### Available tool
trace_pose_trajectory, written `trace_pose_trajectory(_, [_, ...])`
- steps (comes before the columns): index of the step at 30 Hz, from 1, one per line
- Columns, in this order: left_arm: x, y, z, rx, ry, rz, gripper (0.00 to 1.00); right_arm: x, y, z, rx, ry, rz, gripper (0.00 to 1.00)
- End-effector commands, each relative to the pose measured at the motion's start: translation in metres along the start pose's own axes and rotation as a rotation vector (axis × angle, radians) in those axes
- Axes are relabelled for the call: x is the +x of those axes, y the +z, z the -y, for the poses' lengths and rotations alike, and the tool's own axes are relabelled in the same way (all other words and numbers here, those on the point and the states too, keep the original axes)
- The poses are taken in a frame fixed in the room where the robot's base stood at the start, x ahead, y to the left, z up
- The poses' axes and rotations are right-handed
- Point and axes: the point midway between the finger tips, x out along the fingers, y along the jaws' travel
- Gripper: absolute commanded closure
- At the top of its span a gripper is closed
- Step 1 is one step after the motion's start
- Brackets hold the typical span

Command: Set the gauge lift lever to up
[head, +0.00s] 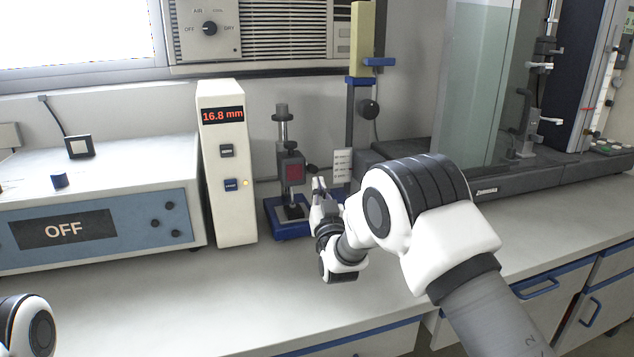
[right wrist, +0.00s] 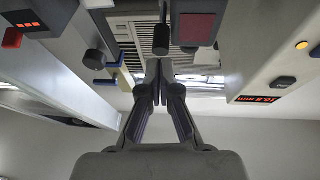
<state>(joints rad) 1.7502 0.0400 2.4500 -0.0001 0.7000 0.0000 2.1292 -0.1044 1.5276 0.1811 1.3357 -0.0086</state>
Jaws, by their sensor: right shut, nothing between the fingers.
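The gauge (head: 291,170) stands on a blue base left of centre in the head view, with a dark red face on its block and a dark post above. Its dark red face also shows in the right wrist view (right wrist: 199,20). A short dark cylinder (right wrist: 190,32) beside that face looks like the lever knob, but I cannot tell the lever's position. My right gripper (head: 319,184) is just right of the gauge, shut and empty. Its closed fingertips (right wrist: 159,68) are close to the dark cylinder in the picture; contact is not clear. My left gripper is out of view.
A white display tower (head: 226,165) reading 16.8 mm stands left of the gauge. Further left is a box (head: 95,215) marked OFF. A tall stand with a yellow top (head: 362,40) is behind right. A glass-fronted cabinet (head: 474,85) is at right. The front counter (head: 235,295) is clear.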

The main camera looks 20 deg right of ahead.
Motion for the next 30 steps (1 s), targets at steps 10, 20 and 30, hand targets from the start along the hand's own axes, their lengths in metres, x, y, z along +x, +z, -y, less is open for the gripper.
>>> trace_pose_trajectory(10, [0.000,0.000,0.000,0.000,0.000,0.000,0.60,0.022,0.000,0.000,0.000,0.000,0.000,1.00])
trace_pose_trajectory(20, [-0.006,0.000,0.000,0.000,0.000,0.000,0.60,0.023,-0.004,0.000,-0.001,0.000,0.014,1.00])
trace_pose_trajectory(30, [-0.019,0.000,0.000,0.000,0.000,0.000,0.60,0.026,-0.009,0.001,-0.007,0.000,0.069,1.00])
